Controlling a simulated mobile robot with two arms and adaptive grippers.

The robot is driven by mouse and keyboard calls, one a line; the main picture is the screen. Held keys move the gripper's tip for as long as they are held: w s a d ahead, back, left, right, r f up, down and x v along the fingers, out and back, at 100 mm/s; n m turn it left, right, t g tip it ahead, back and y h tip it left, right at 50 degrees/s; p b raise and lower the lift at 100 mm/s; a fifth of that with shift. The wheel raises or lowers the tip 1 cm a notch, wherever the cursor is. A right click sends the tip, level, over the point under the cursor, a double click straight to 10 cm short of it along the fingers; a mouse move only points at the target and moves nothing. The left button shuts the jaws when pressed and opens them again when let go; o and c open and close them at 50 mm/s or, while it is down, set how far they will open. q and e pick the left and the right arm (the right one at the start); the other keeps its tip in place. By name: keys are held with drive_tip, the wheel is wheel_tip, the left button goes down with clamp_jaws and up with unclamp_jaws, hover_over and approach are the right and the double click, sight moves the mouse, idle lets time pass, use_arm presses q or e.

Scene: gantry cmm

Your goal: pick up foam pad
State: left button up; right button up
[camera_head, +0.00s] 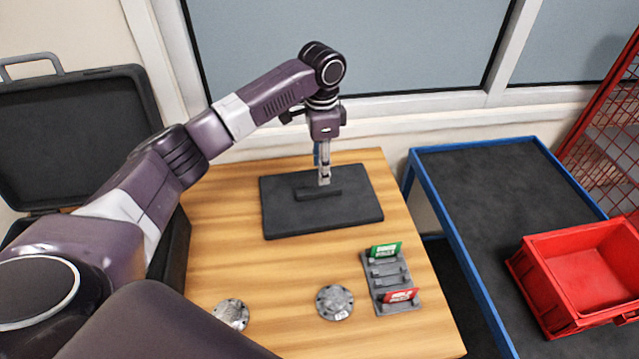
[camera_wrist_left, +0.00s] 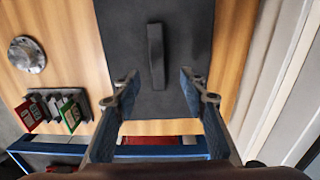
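The dark slab with a raised bar on top, which I take to be the foam pad (camera_head: 345,212), lies flat on the wooden table near its back edge. It also shows at the top of the left wrist view (camera_wrist_left: 185,45), with its raised bar (camera_wrist_left: 156,57) upright in the picture. My left gripper (camera_head: 324,182) points down over the bar. In the left wrist view the left gripper (camera_wrist_left: 158,80) has its two fingers spread apart with nothing between them, the bar lying beyond the tips. I cannot tell the exact height gap. My right gripper is out of view.
A grey rack (camera_head: 392,284) with green and red cards and two metal flanges (camera_head: 334,302) (camera_head: 231,314) stand at the front of the table (camera_head: 230,200). An open black case (camera_head: 75,130) is at left. A red bin (camera_head: 575,280) sits on a blue-edged cart (camera_head: 490,190) at right.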

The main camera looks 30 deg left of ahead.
sight(319, 190)
use_arm(q)
drive_tip(key=shift+s+f, duration=0.25)
drive_tip(key=shift+f, duration=0.65)
drive_tip(key=f+p, duration=0.1)
drive_tip(key=f, duration=0.1)
drive_tip(key=f+p, duration=0.1)
drive_tip(key=f, duration=0.1)
drive_tip(key=shift+s+a+f, duration=0.15)
drive_tip(key=shift+s+f, duration=0.05)
drive_tip(key=shift+f, duration=0.55)
clamp_jaws()
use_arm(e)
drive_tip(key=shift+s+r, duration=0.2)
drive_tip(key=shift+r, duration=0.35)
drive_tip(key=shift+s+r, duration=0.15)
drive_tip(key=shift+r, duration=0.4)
use_arm(q)
drive_tip(key=shift+r, duration=0.1)
